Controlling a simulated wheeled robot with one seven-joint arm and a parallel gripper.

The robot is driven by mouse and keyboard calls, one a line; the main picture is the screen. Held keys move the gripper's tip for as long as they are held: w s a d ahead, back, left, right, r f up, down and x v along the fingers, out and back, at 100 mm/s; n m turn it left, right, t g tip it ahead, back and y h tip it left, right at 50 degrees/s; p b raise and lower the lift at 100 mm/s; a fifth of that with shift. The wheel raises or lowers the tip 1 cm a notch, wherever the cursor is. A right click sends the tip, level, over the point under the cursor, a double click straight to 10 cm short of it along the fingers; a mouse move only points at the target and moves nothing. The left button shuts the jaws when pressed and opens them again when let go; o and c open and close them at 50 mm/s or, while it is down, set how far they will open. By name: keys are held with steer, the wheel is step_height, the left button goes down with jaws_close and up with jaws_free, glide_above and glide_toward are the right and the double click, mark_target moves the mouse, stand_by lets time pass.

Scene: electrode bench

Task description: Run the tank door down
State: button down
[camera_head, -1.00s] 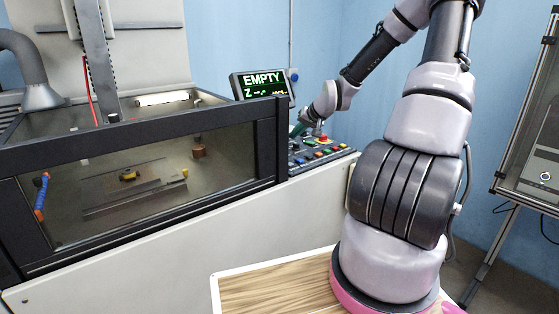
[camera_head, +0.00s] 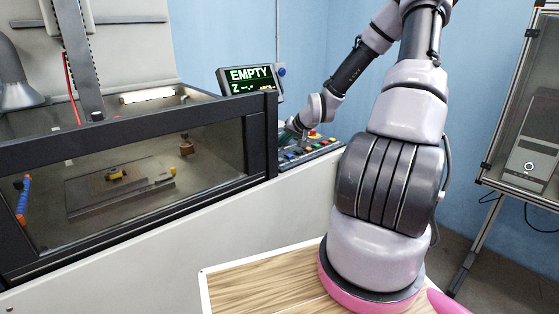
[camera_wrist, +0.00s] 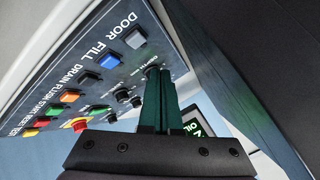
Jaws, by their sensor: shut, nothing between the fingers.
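The tank's glass front, in a black frame (camera_head: 120,130), stands across the tank at the left of the head view; the inside shows through it. The control panel (camera_head: 300,152) is to its right. In the head view my gripper is small and partly hidden by my wrist.
A screen (camera_head: 250,80) behind the panel reads EMPTY. Several other buttons and a red knob (camera_wrist: 75,124) sit along the panel. A wooden-topped table (camera_head: 260,285) is in front. A metal rack (camera_head: 500,150) with a grey box stands at the right.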

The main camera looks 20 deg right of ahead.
mark_target(281, 160)
steer(key=shift+f, duration=1.65)
stand_by(0.8)
steer(key=shift+f, duration=0.4)
